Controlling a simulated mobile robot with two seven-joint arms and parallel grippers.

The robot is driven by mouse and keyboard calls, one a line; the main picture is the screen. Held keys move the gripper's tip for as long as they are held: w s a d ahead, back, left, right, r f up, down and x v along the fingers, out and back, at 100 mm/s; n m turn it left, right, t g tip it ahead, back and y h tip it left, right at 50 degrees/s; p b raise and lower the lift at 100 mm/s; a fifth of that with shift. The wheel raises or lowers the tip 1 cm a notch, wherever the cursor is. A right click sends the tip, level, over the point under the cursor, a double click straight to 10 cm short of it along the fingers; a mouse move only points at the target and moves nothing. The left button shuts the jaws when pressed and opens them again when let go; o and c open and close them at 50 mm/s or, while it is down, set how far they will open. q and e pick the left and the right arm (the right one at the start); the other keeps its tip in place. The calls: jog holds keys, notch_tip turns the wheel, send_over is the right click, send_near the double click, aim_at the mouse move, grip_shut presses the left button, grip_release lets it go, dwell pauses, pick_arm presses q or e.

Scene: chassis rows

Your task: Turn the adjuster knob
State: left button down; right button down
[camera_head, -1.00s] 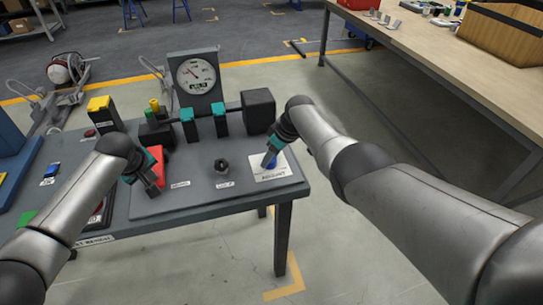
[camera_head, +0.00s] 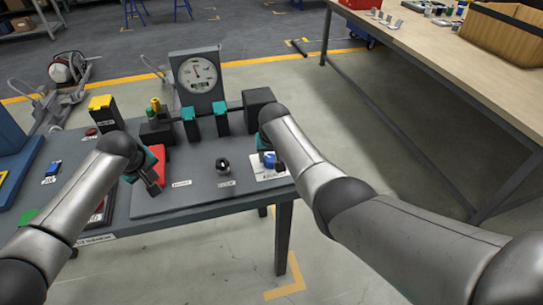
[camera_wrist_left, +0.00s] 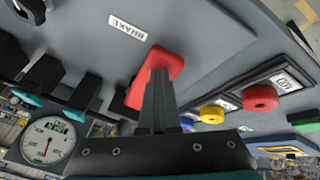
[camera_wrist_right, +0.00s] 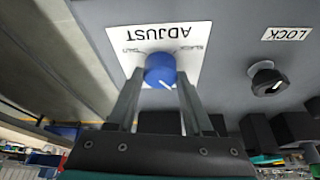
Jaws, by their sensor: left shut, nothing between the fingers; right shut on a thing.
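The blue adjuster knob (camera_head: 269,161) sits on the white ADJUST plate (camera_head: 272,174) near the right end of the grey panel. It shows close up in the right wrist view (camera_wrist_right: 160,70), with a white pointer line toward its lower right. My right gripper (camera_wrist_right: 160,80) is shut on the knob, one finger on each side. In the head view my right forearm hides most of that gripper. My left gripper (camera_head: 153,186) is shut and empty, its fingertips in front of the red brake handle (camera_wrist_left: 155,72). I cannot tell whether they touch it.
The black LOCK knob (camera_head: 223,165) stands left of the ADJUST plate. Two teal-topped levers (camera_head: 205,122), a black block (camera_head: 259,108) and a dial gauge (camera_head: 197,75) stand behind. A wooden workbench (camera_head: 440,60) is at the right.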

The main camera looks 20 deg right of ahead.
jog(key=shift+m+g+h, duration=0.3)
jog(key=shift+m+h, duration=0.2)
jog(key=shift+m, duration=0.8)
jog(key=shift+c, duration=1.5)
grip_release()
jog(key=v, duration=1.2)
jog(key=shift+a, duration=0.1)
jog(key=shift+r, duration=2.5)
